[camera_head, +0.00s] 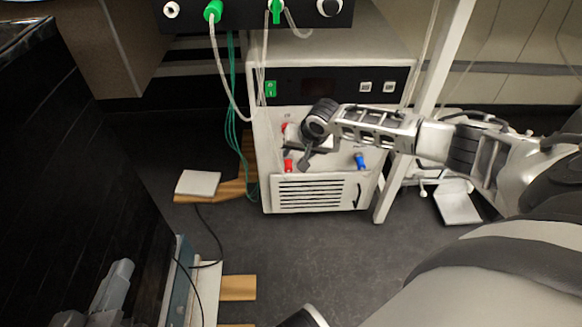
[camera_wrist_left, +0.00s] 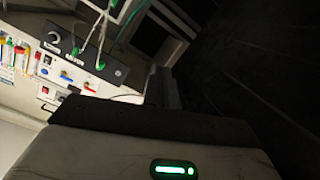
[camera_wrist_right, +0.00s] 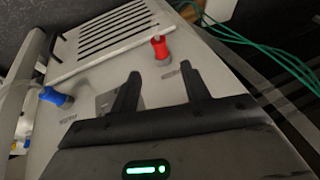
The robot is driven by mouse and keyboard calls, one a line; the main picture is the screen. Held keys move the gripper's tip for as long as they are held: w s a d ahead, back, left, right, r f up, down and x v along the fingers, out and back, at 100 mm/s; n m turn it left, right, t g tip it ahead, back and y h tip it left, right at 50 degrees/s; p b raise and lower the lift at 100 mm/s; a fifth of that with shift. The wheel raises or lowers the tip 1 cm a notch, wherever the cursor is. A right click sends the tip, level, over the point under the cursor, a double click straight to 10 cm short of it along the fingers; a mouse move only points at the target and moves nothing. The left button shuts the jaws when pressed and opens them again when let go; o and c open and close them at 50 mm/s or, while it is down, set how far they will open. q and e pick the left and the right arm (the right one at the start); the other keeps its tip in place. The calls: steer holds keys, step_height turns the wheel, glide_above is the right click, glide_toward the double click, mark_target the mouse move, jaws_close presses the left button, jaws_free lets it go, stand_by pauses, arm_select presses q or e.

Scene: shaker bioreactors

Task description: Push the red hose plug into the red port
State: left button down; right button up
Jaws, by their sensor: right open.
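A white unit (camera_head: 262,150) stands on the floor. A red fitting (camera_head: 288,165) sticks out of its front panel at the left, above the grille; it also shows in the right wrist view (camera_wrist_right: 160,47). I cannot tell whether it is the port alone or has a plug in it. Another small red part (camera_head: 284,127) sits higher, partly beside my gripper. My right gripper (camera_wrist_right: 161,82) is open and empty, its fingertips pointing at the panel, just short of the red fitting.
A blue fitting (camera_head: 360,161) is on the right of the panel. Green hoses (camera_head: 232,90) hang at the unit's left. A black control box (camera_head: 240,12) is above. A white post (camera_head: 425,110) stands at right. The floor in front is clear.

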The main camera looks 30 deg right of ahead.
mark_target(290, 167)
steer(key=b+x, duration=0.3)
steer(key=x, duration=0.3)
steer(key=shift+s, duration=0.1)
steer(key=shift+b+x, duration=0.65)
steer(key=shift+x, duration=0.3)
steer(key=shift+f, duration=0.15)
arm_select(q)
steer(key=r+t, duration=0.1)
steer(key=w+r+m+t+h, duration=0.1)
steer(key=r, duration=0.1)
steer(key=w+r+t+h, duration=0.1)
steer(key=shift+r, duration=0.35)
arm_select(e)
jaws_close()
arm_select(q)
steer(key=shift+r, duration=0.15)
steer(key=shift+r+p, duration=1)
steer(key=shift+p, duration=0.1)
arm_select(e)
steer(key=shift+s+a, duration=0.4)
steer(key=shift+s, duration=0.05)
arm_select(q)
steer(key=shift+r, duration=0.15)
